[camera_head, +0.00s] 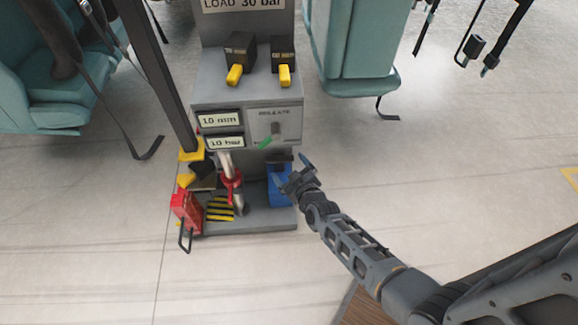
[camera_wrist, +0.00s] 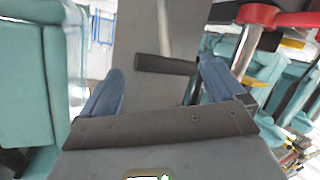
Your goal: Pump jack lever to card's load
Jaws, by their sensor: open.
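The load card (camera_head: 243,4) is at the top of the grey stand and reads "LOAD 30 bar". Below it, two small displays read about 1.0 mm (camera_head: 219,120) and 1.0 bar (camera_head: 226,143). A blue unit (camera_head: 280,188) with a dark bar above it, probably the jack's pump and lever, sits low on the stand's right side. My gripper (camera_head: 297,172) is open beside this unit. In the wrist view, a dark cylindrical grip (camera_wrist: 162,64) lies across the space between my gripper's blue fingers (camera_wrist: 163,76); I cannot tell if they touch it.
A red-and-silver cylinder (camera_head: 231,184) and a red box (camera_head: 186,212) stand low on the left. Teal seats (camera_head: 370,50) are behind. Floor to the right is clear.

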